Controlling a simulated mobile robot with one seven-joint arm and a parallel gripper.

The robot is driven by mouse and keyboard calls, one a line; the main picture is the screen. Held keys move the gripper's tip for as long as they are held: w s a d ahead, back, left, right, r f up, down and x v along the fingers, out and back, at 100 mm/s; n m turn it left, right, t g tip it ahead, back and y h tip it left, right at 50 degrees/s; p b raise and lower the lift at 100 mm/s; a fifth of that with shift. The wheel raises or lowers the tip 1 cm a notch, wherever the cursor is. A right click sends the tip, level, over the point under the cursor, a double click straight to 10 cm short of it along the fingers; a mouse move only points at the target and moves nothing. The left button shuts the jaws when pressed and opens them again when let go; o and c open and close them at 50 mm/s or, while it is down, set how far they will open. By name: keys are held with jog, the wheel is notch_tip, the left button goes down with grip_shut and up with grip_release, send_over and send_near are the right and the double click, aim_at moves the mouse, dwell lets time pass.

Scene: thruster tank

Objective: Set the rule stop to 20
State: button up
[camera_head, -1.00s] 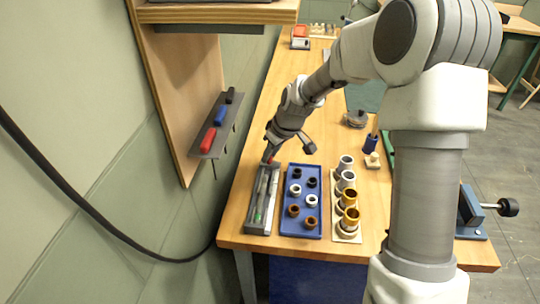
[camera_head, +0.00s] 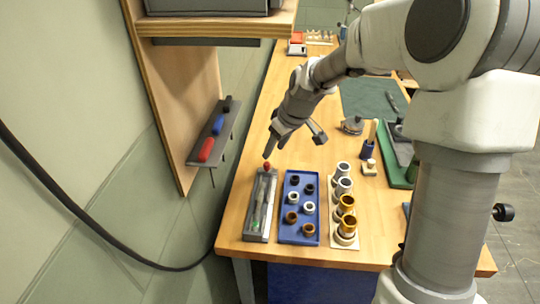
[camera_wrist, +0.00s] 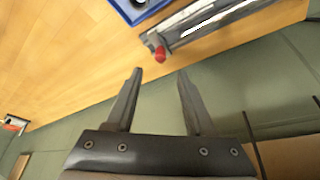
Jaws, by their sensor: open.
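In the wrist view the knob (camera_wrist: 159,53) shows at the near end of the grey fixture (camera_wrist: 205,22). My gripper (camera_head: 294,147) is open and empty above the bench by the knob. In the wrist view the knob lies beyond the gap between the fingertips (camera_wrist: 160,72), apart from them. Scale figures and the stop's setting are too small to read.
A blue tray (camera_head: 288,232) with several rings stands right of the fixture. A pale board (camera_head: 343,243) with metallic cups is beyond it. A wall rack (camera_head: 205,160) with red, blue and black handles hangs at the left. Bare bench lies behind the fixture.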

jog(key=v, duration=1)
jog(key=shift+p, duration=0.45)
jog(key=s+d+r+m+h+p, duration=0.1)
jog(key=s+d+r+m, duration=0.1)
jog(key=s, duration=0.6)
jog(key=s+d+r+m+t+h, duration=0.1)
jog(key=s+r+m, duration=0.2)
jog(key=s, duration=0.6)
jog(key=s+d+r+m+t+h+p, duration=0.1)
jog(key=s+d+r+m, duration=0.1)
jog(key=s, duration=0.6)
jog(key=shift+s+d+r+m+p, duration=0.15)
jog(key=shift+d+r+m+p, duration=0.15)
jog(key=shift+d+m, duration=0.15)
jog(key=shift+a, duration=0.1)
